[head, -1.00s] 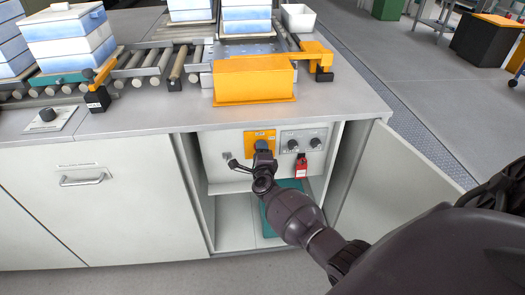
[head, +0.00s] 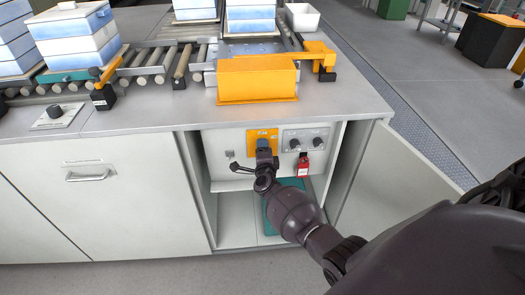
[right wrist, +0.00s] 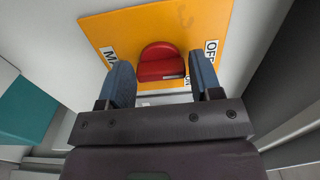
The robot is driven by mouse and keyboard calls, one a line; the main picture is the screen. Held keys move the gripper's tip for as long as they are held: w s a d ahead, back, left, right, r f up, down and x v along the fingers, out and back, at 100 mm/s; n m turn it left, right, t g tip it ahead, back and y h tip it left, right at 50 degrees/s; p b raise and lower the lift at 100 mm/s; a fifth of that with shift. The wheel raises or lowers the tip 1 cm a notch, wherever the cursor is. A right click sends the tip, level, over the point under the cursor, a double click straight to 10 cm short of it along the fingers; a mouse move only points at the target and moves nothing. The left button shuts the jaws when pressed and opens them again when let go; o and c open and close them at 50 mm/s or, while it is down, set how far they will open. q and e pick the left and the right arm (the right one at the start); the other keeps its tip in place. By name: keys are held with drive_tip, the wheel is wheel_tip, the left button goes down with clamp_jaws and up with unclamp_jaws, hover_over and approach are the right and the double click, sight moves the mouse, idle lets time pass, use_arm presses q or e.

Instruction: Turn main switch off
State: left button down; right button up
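The main switch is a red knob (right wrist: 160,60) on an orange plate (right wrist: 122,32), seen in the right wrist view. A label reading "OFF" (right wrist: 210,50) is to the right of the knob, and another label is partly hidden behind the right finger. My right gripper (right wrist: 161,78) is open, one blue-tipped finger on each side of the knob. I cannot tell whether the fingers touch it. In the head view the plate (head: 253,136) is on the cabinet's inner panel, and my right gripper (head: 264,150) covers the knob. My left gripper is out of view.
Right of the plate are two dark knobs (head: 317,142) and a red padlock-like tag (head: 304,166). An open cabinet door (head: 375,185) stands right of my arm. A roller conveyor with stacked blue-white blocks (head: 78,40) and an orange box (head: 257,83) are above.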

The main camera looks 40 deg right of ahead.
drive_tip(key=shift+o, duration=1.4)
drive_tip(key=shift+s, duration=0.1)
drive_tip(key=p+v, duration=0.2)
drive_tip(key=v, duration=0.8)
drive_tip(key=shift+s+a, duration=0.2)
drive_tip(key=shift+a, duration=0.1)
drive_tip(key=shift+f, duration=0.1)
